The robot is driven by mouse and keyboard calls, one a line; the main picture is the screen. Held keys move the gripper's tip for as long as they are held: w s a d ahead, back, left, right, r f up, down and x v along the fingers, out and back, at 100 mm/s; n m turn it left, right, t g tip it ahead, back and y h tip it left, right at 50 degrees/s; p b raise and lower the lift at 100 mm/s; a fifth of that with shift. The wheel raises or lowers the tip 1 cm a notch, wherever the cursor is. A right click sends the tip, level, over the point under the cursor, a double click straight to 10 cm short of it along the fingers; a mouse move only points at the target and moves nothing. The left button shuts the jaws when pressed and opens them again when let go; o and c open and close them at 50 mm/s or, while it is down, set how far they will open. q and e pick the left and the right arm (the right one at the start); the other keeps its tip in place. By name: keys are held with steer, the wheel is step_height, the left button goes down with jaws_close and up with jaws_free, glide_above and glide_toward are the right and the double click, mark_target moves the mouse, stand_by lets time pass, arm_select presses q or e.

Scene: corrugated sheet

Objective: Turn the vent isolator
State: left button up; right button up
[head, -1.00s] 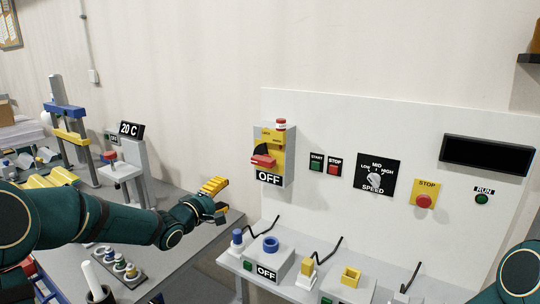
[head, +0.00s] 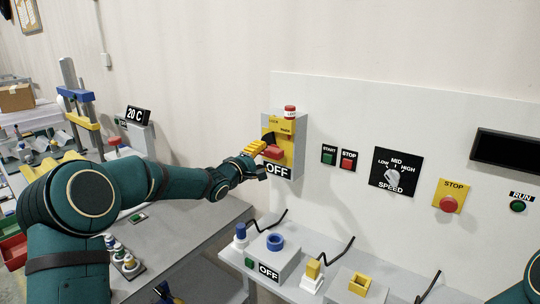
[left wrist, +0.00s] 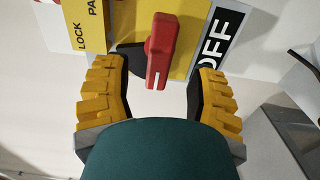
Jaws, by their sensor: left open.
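The vent isolator is a grey box (head: 298,168) with a yellow plate (head: 287,141), a red handle (head: 272,152) and an OFF label, on the white panel. A small red-and-white tag or lamp (head: 290,112) is on its top. My left gripper (head: 258,158) is at the handle's left side, partly covering the plate. In the left wrist view the fingers (left wrist: 155,95) are open, one on each side of the red handle (left wrist: 161,50), with gaps showing; the handle's end lies between them. My right gripper is not in view; only part of that arm shows at the right edge.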

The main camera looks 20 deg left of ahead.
mark_target(267, 154)
arm_select(q)
steer(key=shift+x, duration=2.4)
jaws_close()
